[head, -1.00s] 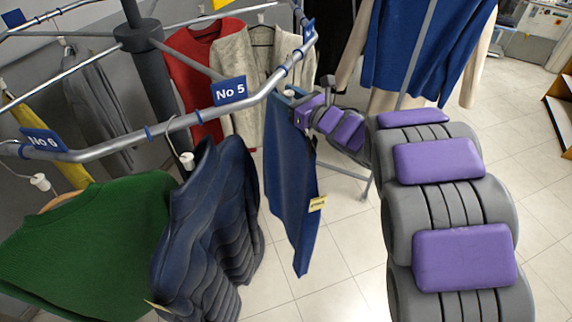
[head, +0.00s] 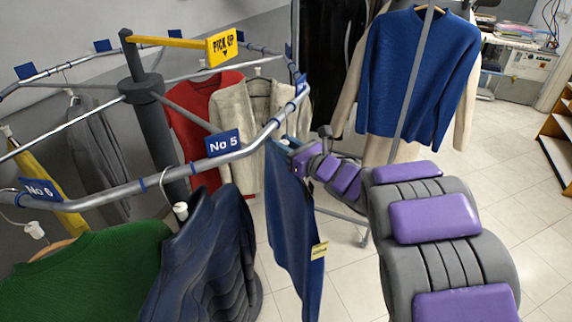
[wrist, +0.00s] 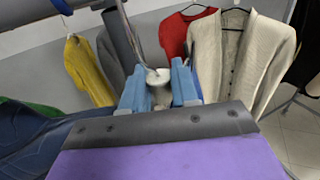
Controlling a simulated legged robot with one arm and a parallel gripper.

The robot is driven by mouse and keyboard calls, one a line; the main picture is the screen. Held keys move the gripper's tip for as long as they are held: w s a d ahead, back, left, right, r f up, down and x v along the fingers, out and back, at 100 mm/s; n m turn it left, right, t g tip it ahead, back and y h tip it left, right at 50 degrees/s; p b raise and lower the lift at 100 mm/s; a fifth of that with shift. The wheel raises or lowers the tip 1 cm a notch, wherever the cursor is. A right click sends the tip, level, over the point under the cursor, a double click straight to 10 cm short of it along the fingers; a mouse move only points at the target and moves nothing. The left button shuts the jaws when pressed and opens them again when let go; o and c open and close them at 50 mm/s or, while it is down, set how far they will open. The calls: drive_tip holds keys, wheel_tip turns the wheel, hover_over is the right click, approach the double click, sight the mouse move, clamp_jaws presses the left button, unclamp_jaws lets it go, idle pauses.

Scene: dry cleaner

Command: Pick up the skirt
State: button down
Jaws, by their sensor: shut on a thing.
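The skirt (head: 290,215), a long narrow blue garment with a yellow tag near its lower side, hangs below the rail right of the No 5 sign in the head view. My gripper (head: 286,144) is at the top of it, just under the rail. In the wrist view, the light-blue fingers of my gripper (wrist: 160,92) are on either side of the white hanger knob (wrist: 158,76), shut on it. The hanger's hook runs up from the knob towards the rail. Whether it is clear of the rail I cannot tell. The cloth is hidden in the wrist view.
A rail (head: 225,155) with No 5 and No 6 signs carries a dark blue padded jacket (head: 205,260) and a green sweater (head: 85,275). Red and cream knitwear (head: 245,115) hangs behind. A blue sweater (head: 415,75) hangs at the right. The tiled floor at right is open.

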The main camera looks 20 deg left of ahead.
sight(284, 140)
drive_tip(key=shift+a+r, duration=0.2)
drive_tip(key=shift+r, duration=0.45)
wheel_tip(284, 140, up, 2)
drive_tip(key=shift+s+d, duration=0.1)
drive_tip(key=shift+s, duration=0.05)
drive_tip(key=s+d+r+b, duration=0.1)
drive_tip(key=s+d, duration=0.9)
drive_tip(key=d, duration=0.2)
drive_tip(key=shift+r, duration=0.25)
drive_tip(key=shift+s, duration=0.1)
drive_tip(key=shift+a, duration=0.1)
